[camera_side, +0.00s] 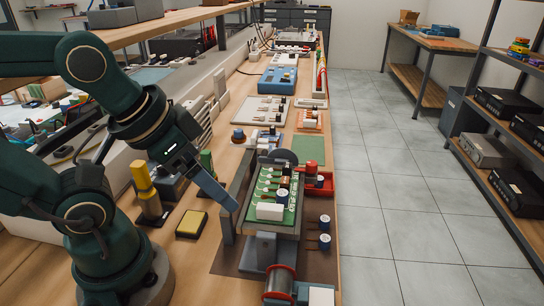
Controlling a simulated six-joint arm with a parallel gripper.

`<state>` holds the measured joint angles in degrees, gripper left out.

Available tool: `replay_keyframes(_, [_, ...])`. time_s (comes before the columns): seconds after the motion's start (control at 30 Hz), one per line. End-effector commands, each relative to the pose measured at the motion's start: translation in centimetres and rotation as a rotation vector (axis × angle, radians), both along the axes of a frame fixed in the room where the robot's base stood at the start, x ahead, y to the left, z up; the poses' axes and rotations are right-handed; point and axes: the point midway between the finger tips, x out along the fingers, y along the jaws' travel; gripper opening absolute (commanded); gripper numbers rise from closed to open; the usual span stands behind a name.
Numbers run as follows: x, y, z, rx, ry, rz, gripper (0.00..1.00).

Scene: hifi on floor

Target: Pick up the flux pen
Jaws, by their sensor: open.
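I cannot pick out the flux pen for certain. An upright yellow cylindrical object (146,188) stands on a dark base on the bench, left of my gripper (228,204). A small green upright object (206,160) stands just behind the gripper. My gripper reaches down and to the right from the dark green arm. One long grey-blue finger shows clearly, its tip near the left edge of the circuit board holder. The other finger is not clear from this side. Nothing shows held in it. My arm hides part of the bench at the left.
A green circuit board (276,188) with white and round parts sits in a raised holder. A yellow-topped pad (192,224) lies left of it. A wire spool (280,282) stands in front, and a red tray (320,184) at right. Bare wood shows around the pad.

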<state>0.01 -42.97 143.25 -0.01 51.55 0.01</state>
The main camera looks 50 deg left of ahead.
Motion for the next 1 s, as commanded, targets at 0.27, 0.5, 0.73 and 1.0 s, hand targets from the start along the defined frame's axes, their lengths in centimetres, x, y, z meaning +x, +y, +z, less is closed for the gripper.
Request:
replay_keyframes(0.27, [0.0,0.0,0.0,0.0,0.0,0.0,0.63])
replay_keyframes(0.5, [0.6,0.1,1.2,-0.004,-0.003,0.015,0.63])
replay_keyframes(0.73, [4.3,3.4,2.6,-0.02,0.106,0.196,0.63])
replay_keyframes(1.0, [8.2,11.3,0.8,-0.082,0.288,0.495,0.63])
